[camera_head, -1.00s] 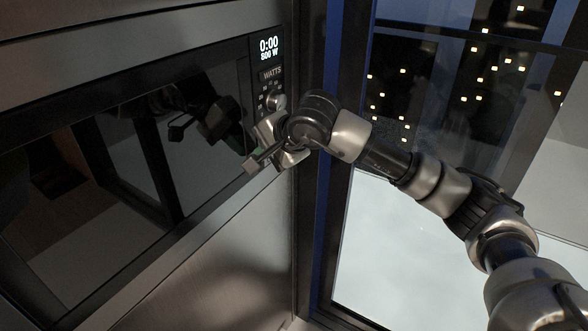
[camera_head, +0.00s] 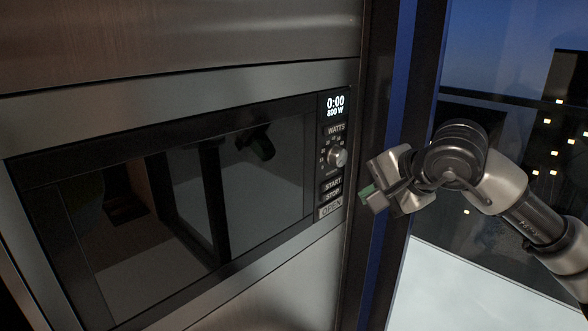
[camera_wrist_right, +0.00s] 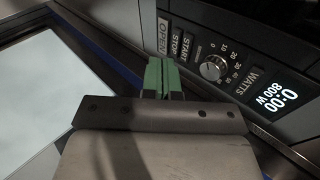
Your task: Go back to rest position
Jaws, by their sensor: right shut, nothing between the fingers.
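My right gripper (camera_head: 372,196) is in front of the window frame, just right of the microwave's control panel. It is shut and empty, and its green finger pads meet in the right wrist view (camera_wrist_right: 162,77). It is apart from the microwave (camera_head: 240,185), which is built into a steel front and has its dark glass door shut. The display (camera_head: 335,105) reads 0:00 and 800 W. Below it are a round knob (camera_head: 337,157) and the START, STOP and OPEN buttons, also seen in the right wrist view. My left gripper is not in view.
A tall window (camera_head: 500,140) with a dark blue frame (camera_head: 390,140) stands right of the microwave, with lit building windows outside. Steel panels (camera_head: 180,35) lie above and below the microwave. The space directly before the microwave door is clear.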

